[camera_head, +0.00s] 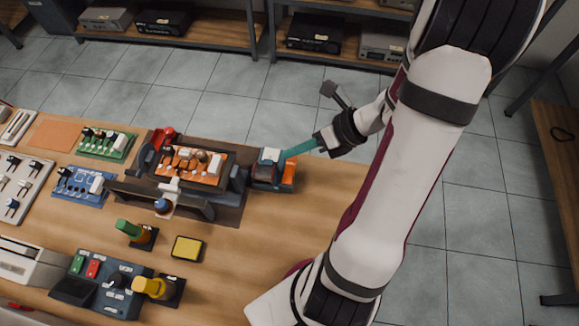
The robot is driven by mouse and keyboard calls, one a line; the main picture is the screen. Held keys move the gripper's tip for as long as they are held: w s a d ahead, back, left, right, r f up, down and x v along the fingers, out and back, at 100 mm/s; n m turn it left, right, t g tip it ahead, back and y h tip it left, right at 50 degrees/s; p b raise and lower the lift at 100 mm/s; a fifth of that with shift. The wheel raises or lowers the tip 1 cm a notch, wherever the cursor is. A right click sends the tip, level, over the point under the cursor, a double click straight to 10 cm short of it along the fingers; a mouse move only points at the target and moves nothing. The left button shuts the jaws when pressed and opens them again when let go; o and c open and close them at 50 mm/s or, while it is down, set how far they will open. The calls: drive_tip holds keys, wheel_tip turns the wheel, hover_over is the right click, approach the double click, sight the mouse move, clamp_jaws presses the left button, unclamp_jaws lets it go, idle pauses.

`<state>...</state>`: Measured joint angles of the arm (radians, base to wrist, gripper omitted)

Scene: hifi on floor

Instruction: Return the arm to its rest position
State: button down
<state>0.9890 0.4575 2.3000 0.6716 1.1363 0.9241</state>
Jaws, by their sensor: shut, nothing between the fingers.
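My arm reaches up from the bottom middle and bends over at the top right, in white and black with dark red trim. My gripper (321,141) is at its far end, small and dark, just beyond the right end of the workbench fixture. It is shut and empty. A teal strip (301,148) runs from beside the fingertips down left to a small teal and orange stand (287,179). I cannot tell whether the gripper touches the strip.
The wooden table (290,235) holds a fixture with an orange board (190,166), a green board (107,143), a blue board (80,185), a yellow pad (187,248) and a button box (110,280). Shelves with electronic units (314,33) stand behind.

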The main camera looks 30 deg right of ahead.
idle(0.3)
drive_tip(key=s+a+r+n+g+h, duration=0.1)
drive_tip(key=s+a+r+n+g, duration=0.25)
drive_tip(key=a+n, duration=0.5)
drive_tip(key=s+a+r+n+g+h, duration=0.15)
drive_tip(key=s+a+r+n, duration=0.35)
drive_tip(key=n, duration=0.6)
drive_tip(key=s+n+h, duration=0.1)
drive_tip(key=n, duration=0.2)
drive_tip(key=s+a+r+n+h, duration=0.1)
drive_tip(key=s+n, duration=0.1)
drive_tip(key=n, duration=0.1)
drive_tip(key=s+a+r+n+g+h, duration=0.1)
drive_tip(key=s+n, duration=0.1)
drive_tip(key=n, duration=0.1)
drive_tip(key=shift+r+n, duration=0.1)
drive_tip(key=shift+n, duration=0.25)
